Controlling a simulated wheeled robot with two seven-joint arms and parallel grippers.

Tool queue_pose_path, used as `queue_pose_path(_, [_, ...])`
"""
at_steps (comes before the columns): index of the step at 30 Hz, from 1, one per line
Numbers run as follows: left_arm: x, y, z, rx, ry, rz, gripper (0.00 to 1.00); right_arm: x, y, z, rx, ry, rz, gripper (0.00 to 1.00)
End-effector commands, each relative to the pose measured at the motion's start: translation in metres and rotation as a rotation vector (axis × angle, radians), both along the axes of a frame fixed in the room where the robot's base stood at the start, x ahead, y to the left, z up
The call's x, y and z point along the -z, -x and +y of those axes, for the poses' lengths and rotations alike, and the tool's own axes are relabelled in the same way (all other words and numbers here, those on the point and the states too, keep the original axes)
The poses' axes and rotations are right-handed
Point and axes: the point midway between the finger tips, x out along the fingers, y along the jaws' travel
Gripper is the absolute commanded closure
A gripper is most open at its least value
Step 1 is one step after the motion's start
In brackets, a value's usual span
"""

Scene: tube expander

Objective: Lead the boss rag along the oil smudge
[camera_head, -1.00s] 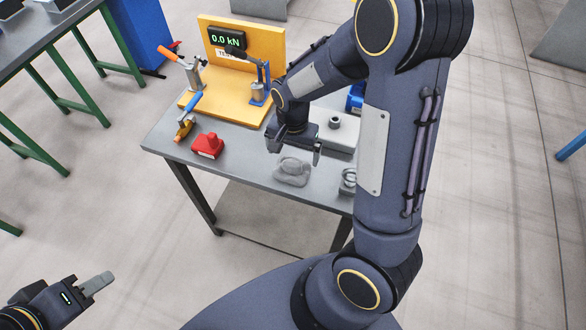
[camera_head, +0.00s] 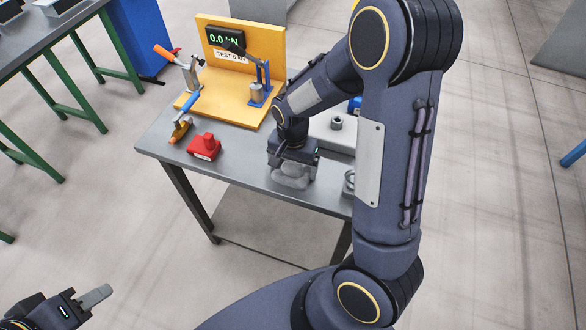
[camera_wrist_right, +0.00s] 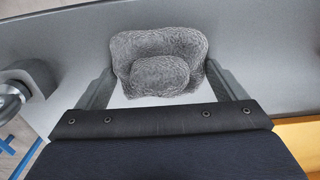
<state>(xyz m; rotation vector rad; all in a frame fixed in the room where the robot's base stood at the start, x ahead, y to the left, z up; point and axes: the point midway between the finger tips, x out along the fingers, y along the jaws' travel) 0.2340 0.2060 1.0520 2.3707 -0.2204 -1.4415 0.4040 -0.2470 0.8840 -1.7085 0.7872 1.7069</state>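The boss rag (camera_head: 292,178) is a grey, crumpled pad with a raised lump in its middle, lying on the grey bench top. It also shows in the right wrist view (camera_wrist_right: 158,48). My right gripper (camera_head: 294,164) is low over the rag, pointing down. In the right wrist view its two fingers (camera_wrist_right: 160,70) are spread apart at either side of the lump, with visible gaps to it. I cannot make out the oil smudge. My left gripper (camera_head: 95,297) is away from the bench at the lower left; only one finger shows clearly.
A red block (camera_head: 204,146) stands left of the rag. Behind is a yellow fixture (camera_head: 265,45) with a force display (camera_head: 225,38) and toggle clamps. A grey block with a nut-like part (camera_head: 337,123) and a ring (camera_head: 349,181) lie right. Bench top is free between red block and rag.

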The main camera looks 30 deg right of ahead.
Motion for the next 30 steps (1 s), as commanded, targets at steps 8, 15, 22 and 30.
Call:
queue_pose_path(8, [-0.004,0.0,0.0,0.0,0.0,0.0,0.64,-0.005,0.0,0.0,0.0,-0.001,-0.001,0.42])
queue_pose_path(15, [-0.02,0.0,0.0,0.0,0.0,0.0,0.64,-0.024,0.0,0.0,0.0,0.0,0.0,0.42])
queue_pose_path(22, [-0.035,0.0,0.0,0.0,0.0,0.0,0.64,-0.042,0.0,0.0,0.0,-0.001,-0.001,0.42])
queue_pose_path(30, [-0.053,0.0,0.0,0.0,0.0,0.0,0.64,-0.064,0.0,0.0,0.0,0.0,-0.001,0.43])
